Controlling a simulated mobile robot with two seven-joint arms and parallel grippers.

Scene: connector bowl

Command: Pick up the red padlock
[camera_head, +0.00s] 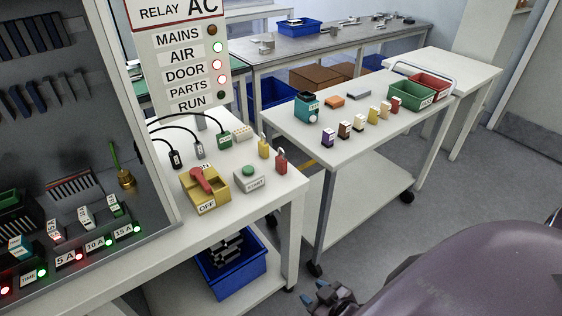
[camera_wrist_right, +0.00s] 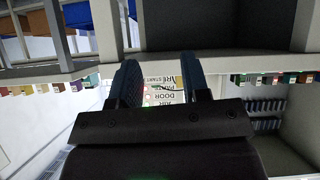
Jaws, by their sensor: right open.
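The red padlock (camera_head: 281,163) stands upright near the right end of the white bench (camera_head: 262,207) in the head view. A yellow padlock (camera_head: 263,149) stands close beside it, a little further back. My right gripper (camera_head: 326,298) is at the bottom of the head view, nearer than the bench and well apart from the padlock. In the wrist view my right gripper (camera_wrist_right: 160,82) is open, with nothing between its two dark blue fingers. I cannot make out the red padlock in the wrist view. My left gripper is not in view.
The green START button box (camera_head: 249,179) and the yellow OFF switch box (camera_head: 205,189) sit left of the padlocks. A white cart (camera_head: 345,142) with small blocks and a green bin (camera_head: 412,93) stands to the right. A blue crate (camera_head: 232,266) is under the bench.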

